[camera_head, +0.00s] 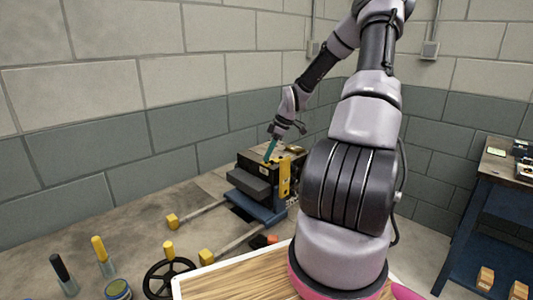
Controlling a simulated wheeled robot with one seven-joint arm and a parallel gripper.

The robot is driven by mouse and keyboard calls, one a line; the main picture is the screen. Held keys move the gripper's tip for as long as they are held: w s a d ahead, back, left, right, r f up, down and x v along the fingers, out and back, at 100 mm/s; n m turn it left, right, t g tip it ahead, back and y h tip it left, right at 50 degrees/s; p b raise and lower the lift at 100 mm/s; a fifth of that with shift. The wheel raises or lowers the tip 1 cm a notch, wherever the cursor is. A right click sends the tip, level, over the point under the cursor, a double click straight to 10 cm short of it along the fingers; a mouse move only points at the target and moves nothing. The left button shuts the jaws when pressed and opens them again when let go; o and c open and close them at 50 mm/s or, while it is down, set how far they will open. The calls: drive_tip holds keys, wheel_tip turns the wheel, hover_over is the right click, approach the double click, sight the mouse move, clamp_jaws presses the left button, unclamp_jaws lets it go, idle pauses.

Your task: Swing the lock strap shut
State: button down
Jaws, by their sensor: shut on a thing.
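A dark mould block (254,181) sits on a blue base at the back of the worktop, near the wall. A yellow strap (284,180) stands upright along its right front side. Small yellow parts (292,150) show on the block's top. My gripper (276,131) is above the block, pointing down, and is shut on the upper end of a slim teal bar (270,149). The bar slants down to the block's top. I cannot tell whether it is joined to the yellow strap. The fingertips are small and partly hidden.
Two rails with yellow end blocks (172,221) run forward from the mould. A black handwheel (168,280), yellow and black-handled tools and a tin (118,290) are at front left. A wooden board (235,283) is at front. A blue bench (489,200) stands right.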

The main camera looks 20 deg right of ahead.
drive_tip(key=shift+s+d+n+g, duration=0.25)
drive_tip(key=shift+s+n+g, duration=0.1)
drive_tip(key=shift+n, duration=0.25)
drive_tip(key=shift+f, duration=0.1)
drive_tip(key=c, duration=0.6)
unclamp_jaws()
drive_tip(key=shift+s, duration=0.1)
drive_tip(key=shift+c, duration=0.2)
drive_tip(key=v, duration=1.1)
drive_tip(key=shift+f, duration=0.1)
